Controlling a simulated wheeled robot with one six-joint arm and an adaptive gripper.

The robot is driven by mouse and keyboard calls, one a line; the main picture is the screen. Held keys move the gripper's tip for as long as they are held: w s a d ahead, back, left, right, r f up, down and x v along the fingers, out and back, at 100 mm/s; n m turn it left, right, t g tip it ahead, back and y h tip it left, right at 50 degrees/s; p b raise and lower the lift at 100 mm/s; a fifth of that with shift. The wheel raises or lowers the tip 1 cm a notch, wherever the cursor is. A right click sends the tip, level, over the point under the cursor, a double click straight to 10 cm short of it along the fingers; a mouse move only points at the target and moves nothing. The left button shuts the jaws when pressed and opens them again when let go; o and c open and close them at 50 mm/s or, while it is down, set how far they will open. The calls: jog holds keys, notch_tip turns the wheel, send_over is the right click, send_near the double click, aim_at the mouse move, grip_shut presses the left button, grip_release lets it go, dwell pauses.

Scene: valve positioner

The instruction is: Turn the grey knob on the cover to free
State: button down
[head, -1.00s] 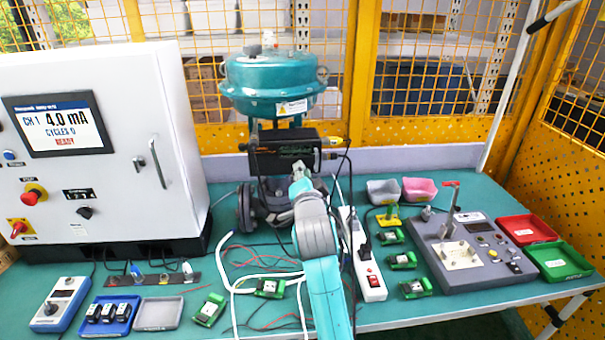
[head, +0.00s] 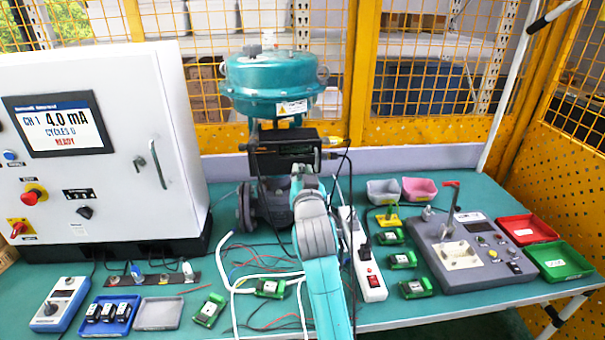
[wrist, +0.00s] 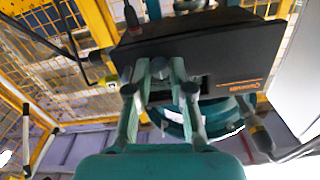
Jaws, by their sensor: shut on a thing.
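The positioner (head: 272,158) is a black box on the valve below the teal actuator (head: 275,85). Its dark cover (wrist: 235,50) with orange lettering fills the upper middle of the wrist view. In the head view my own arm hides the gripper and the knob.
A white cabinet (head: 100,190) stands at the left. A white power strip (head: 368,265) lies right of my arm. Loose wires and small green boards (head: 270,288) lie on the teal bench in front. A grey test fixture (head: 470,250) and red and green trays (head: 558,258) are at the right.

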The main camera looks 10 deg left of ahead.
jog(key=n, duration=0.4)
jog(key=shift+n, duration=0.3)
jog(key=n, duration=0.4)
jog(key=shift+n, duration=0.3)
jog(key=c, duration=1)
grip_release()
jog(key=shift+v, duration=4)
